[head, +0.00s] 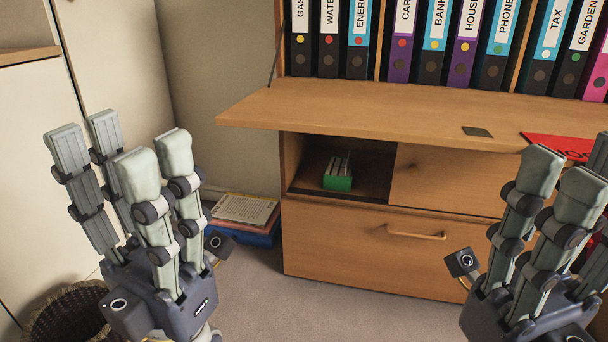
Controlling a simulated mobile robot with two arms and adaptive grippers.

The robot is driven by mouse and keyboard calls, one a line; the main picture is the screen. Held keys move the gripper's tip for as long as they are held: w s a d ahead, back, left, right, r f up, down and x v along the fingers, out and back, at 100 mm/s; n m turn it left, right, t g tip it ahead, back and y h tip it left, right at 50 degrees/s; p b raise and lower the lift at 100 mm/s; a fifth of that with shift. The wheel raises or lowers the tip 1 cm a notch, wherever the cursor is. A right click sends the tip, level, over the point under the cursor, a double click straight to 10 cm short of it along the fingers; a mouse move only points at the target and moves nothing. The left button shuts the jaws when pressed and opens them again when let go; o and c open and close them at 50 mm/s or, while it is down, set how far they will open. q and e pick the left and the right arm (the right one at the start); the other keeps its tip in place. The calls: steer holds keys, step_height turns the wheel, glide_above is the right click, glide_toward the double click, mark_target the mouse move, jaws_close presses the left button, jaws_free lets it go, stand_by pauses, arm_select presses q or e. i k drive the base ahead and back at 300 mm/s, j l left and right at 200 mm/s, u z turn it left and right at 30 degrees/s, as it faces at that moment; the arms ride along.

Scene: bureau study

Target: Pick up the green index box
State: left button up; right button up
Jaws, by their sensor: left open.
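The green index box (338,183) sits in the open left compartment of the wooden bureau, under the fold-down desk flap. Pale cards stand up out of its top. My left gripper (125,150) is at the left of the view, fingers pointing up, open and empty, well apart from the box. My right gripper (565,180) is at the right edge, fingers pointing up, partly cut off by the frame; its fingers look spread and nothing shows between them.
The flap (370,108) juts out above the compartment. A closed sliding panel (450,178) covers the right side, with a drawer (370,245) below. Labelled binders (436,40) stand above. A red folder (560,145) lies on the flap. Books (245,212) and a wicker basket (70,318) are on the floor.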

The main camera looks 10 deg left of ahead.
mark_target(334, 179)
steer(key=i+j+u, duration=0.1)
steer(key=i+j, duration=0.2)
steer(key=i, duration=0.2)
steer(key=i+j, duration=0.3)
steer(key=i, duration=0.2)
steer(key=i+j+u, duration=0.15)
steer(key=i, duration=0.4)
steer(key=j, duration=0.1)
